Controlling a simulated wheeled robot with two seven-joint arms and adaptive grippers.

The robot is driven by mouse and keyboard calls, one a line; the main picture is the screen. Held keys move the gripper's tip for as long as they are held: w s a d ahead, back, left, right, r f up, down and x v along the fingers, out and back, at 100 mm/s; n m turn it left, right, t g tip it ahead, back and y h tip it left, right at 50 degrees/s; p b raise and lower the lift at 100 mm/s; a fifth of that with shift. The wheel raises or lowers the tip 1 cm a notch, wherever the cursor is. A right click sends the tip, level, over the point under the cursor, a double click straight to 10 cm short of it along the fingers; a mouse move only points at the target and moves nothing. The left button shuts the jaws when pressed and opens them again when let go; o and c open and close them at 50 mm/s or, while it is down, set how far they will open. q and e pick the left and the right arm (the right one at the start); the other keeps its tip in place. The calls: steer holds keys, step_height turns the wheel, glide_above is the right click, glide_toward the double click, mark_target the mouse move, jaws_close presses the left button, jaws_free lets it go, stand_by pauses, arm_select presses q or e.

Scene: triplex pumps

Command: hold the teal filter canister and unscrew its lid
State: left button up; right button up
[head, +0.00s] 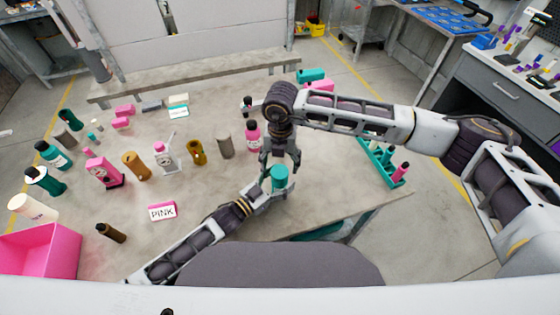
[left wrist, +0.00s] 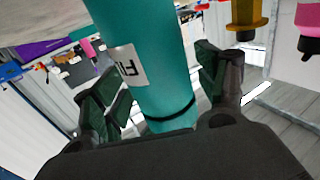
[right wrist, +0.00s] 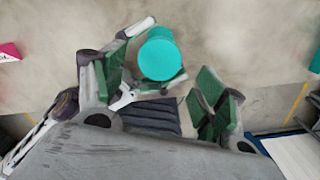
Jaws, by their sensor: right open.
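The teal filter canister (head: 279,178) is upright near the table's front edge. My left gripper (head: 266,194) is shut around its body from the left. In the left wrist view the canister (left wrist: 145,55) fills the space between the left fingers (left wrist: 165,100), with a white label partly visible and a dark ring low down. My right gripper (head: 281,165) points down over the canister, open. In the right wrist view the round teal top (right wrist: 160,58) lies between or just beyond the open right fingers (right wrist: 165,88). I see no seam between lid and body there.
A white PINK sign (head: 162,212) and a pink bin (head: 40,252) are at left. Several bottles and canisters stand in the table's middle, including a pink bottle (head: 253,137) close behind my grippers. A teal tray (head: 377,158) with bottles is at right.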

arm_select(q)
steer(key=shift+s+a, duration=0.1)
stand_by(0.3)
steer(key=shift+v, duration=5.85)
steer(key=shift+o, duration=0.3)
steer(key=shift+s, duration=0.1)
